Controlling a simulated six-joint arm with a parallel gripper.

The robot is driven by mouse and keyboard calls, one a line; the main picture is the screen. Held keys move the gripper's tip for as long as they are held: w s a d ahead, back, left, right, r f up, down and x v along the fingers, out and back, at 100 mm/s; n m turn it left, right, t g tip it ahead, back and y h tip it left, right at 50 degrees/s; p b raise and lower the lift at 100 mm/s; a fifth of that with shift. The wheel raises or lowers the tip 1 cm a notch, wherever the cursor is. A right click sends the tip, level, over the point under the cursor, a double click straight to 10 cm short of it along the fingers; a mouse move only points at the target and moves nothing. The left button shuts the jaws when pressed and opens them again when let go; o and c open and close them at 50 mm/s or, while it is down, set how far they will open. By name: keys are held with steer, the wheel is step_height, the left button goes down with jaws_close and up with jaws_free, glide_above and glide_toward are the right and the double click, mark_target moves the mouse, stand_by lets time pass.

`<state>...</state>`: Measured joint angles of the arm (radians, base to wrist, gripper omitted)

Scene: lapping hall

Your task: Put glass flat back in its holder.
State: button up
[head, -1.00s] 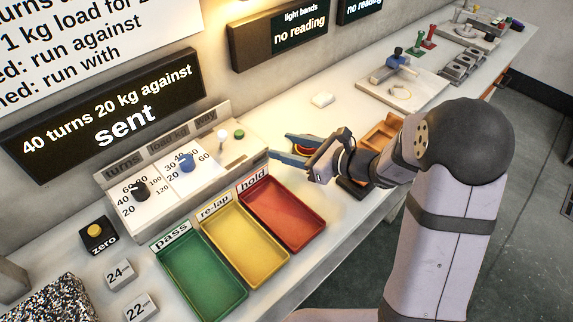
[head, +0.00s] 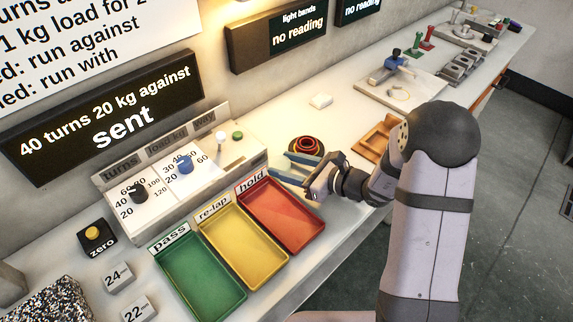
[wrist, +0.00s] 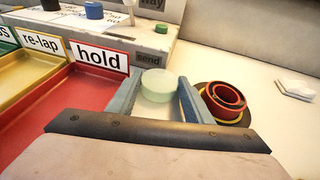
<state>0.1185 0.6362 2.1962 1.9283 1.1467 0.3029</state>
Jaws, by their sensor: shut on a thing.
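The glass flat, a pale green translucent disc (wrist: 158,86), sits between the two blue fingers of my gripper (wrist: 157,97) in the wrist view. My gripper (head: 279,167) is shut on it, beside the far right corner of the red hold tray, near the control box. I cannot make out the disc clearly in the head view. A round dark piece with red and yellow rings (head: 305,146) stands just behind the fingers; it also shows right of them in the wrist view (wrist: 228,97). An orange-brown wooden holder (head: 372,142) lies further right, partly hidden by my arm.
Green pass (head: 205,283), yellow re-lap (head: 248,249) and red hold (head: 287,220) trays line the front edge. The control box (head: 205,165) with knobs stands behind them.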

steer(key=shift+f, duration=0.1)
steer(key=o, duration=0.9)
steer(key=shift+o, duration=0.2)
steer(key=shift+o, duration=0.3)
steer(key=v, duration=1.2)
